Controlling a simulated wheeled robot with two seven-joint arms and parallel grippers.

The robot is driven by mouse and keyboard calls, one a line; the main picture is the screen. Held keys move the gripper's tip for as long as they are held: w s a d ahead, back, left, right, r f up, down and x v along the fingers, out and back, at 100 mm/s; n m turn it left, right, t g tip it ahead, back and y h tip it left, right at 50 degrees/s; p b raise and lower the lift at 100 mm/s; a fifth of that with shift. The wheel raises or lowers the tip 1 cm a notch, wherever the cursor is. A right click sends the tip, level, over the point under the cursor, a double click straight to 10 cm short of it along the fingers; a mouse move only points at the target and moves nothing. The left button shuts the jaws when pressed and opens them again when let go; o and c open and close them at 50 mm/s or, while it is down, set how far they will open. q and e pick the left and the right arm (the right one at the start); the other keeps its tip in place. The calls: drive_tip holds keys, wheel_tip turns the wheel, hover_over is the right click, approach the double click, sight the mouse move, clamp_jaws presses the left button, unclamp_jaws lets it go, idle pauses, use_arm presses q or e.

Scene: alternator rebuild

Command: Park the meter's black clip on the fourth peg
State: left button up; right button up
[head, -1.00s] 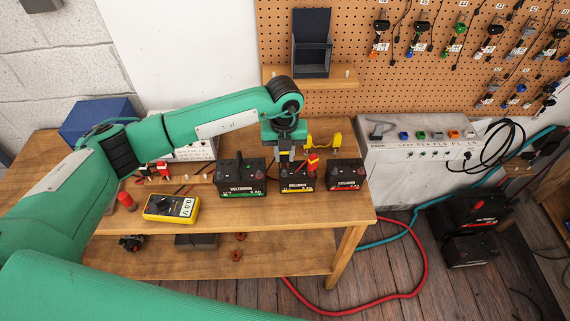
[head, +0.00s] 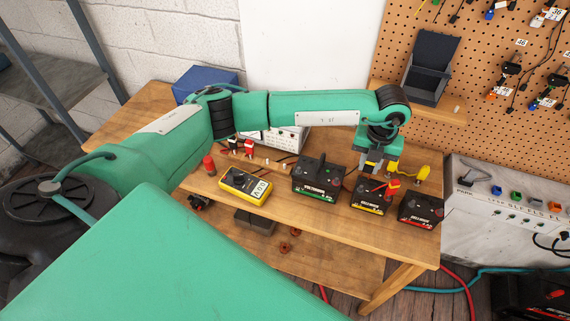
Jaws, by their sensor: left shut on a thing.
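My left gripper (head: 374,166) points down over the left side of the middle battery (head: 369,199), which has a yellow stripe. It is shut on a small dark thing at the battery top that appears to be the meter's black clip; the fingers hide most of it. A red clip (head: 394,187) sits on the right side of the same battery. The yellow meter (head: 245,186) lies face up at the front left of the bench. Behind it is a wooden peg strip (head: 265,161) with red-and-black clips (head: 249,147) at its left part. My right gripper is out of view.
A green-striped battery (head: 319,178) and a red-striped battery (head: 420,211) flank the middle one. A yellow object (head: 422,173) stands behind, close to the gripper. A red cylinder (head: 209,165) stands left of the meter. Dark leads cross the bench behind the meter.

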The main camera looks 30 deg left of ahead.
use_arm(q)
wheel_tip(320, 180, up, 4)
drive_tip(key=shift+r+p, duration=0.25)
drive_tip(key=shift+p, duration=0.45)
drive_tip(key=s+a+f+b, duration=0.1)
drive_tip(key=a+b, duration=0.6)
drive_tip(key=a, duration=1.8)
drive_tip(key=f+b, duration=0.3)
drive_tip(key=f, duration=0.1)
drive_tip(key=f+b, duration=0.3)
drive_tip(key=f, duration=0.1)
drive_tip(key=f+b, duration=0.2)
drive_tip(key=f, duration=0.2)
drive_tip(key=shift+s+a+f+b, duration=0.1)
drive_tip(key=shift+a+f+b, duration=0.15)
drive_tip(key=shift+b, duration=0.15)
drive_tip(key=shift+f+b, duration=0.5)
drive_tip(key=shift+f, duration=0.25)
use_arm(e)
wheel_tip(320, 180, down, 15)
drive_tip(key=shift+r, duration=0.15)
use_arm(q)
drive_tip(key=shift+f, duration=0.1)
drive_tip(key=shift+f+b, duration=0.85)
drive_tip(key=shift+f, duration=0.25)
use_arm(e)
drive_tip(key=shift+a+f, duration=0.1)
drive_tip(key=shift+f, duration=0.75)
